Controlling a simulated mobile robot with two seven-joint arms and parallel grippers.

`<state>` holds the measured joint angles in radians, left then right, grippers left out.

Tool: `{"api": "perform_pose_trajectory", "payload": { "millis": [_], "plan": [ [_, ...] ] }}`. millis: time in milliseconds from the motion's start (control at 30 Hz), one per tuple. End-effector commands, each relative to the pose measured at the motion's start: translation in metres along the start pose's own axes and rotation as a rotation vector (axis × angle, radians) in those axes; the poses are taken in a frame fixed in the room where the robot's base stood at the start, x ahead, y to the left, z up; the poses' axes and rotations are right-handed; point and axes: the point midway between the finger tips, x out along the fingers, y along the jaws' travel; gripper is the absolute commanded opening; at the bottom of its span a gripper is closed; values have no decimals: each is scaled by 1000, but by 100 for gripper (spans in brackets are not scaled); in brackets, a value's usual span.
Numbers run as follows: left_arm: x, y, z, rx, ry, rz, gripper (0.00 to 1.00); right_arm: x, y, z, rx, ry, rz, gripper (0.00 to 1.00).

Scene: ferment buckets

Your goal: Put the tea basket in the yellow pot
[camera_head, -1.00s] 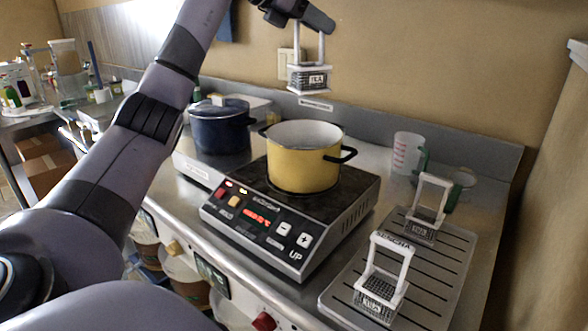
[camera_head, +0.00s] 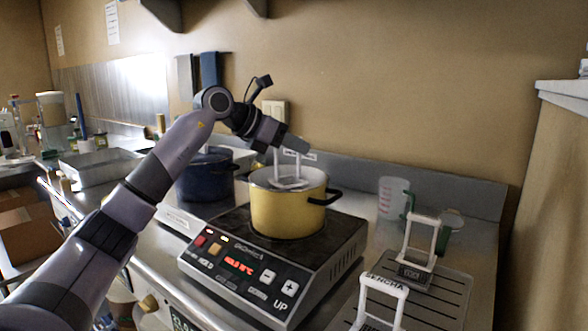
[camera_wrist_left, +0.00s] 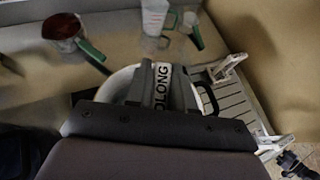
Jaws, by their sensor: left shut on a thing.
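The yellow pot (camera_head: 287,213) stands on the black hot plate; its white rim also shows in the left wrist view (camera_wrist_left: 113,86). My left gripper (camera_head: 290,147) is above the pot, shut on the handle of the tea basket (camera_head: 290,184). The basket's white frame reaches down inside the pot's rim, and its lower part is hidden by the pot wall. Whether it touches the bottom I cannot tell. In the left wrist view the handle lettering reads "OLONG" (camera_wrist_left: 162,86), between my fingers. My right gripper is in neither view.
The hot plate (camera_head: 250,268) has a lit red display. A dark blue pot (camera_head: 205,176) stands behind left. Two other white-handled baskets, one (camera_head: 418,248) and one marked SENCHA (camera_head: 384,290), stand on the slotted tray (camera_head: 447,290). A measuring jug (camera_head: 393,199) stands behind them.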

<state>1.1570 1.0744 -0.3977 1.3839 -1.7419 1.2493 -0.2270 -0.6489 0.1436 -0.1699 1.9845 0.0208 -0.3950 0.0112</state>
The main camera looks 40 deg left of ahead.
Motion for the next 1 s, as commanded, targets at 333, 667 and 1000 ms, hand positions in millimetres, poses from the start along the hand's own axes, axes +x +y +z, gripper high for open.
{"api": "perform_pose_trajectory", "payload": {
  "millis": [333, 667, 1000],
  "plan": [
    [17, 0, -32, 0, 1, 1, 0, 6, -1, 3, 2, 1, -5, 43],
    [19, 0, -36, 1, -2, 1, 0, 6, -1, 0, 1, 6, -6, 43],
    [21, 0, -39, 1, 0, 0, 48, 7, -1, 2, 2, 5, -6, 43]
  ]
}}
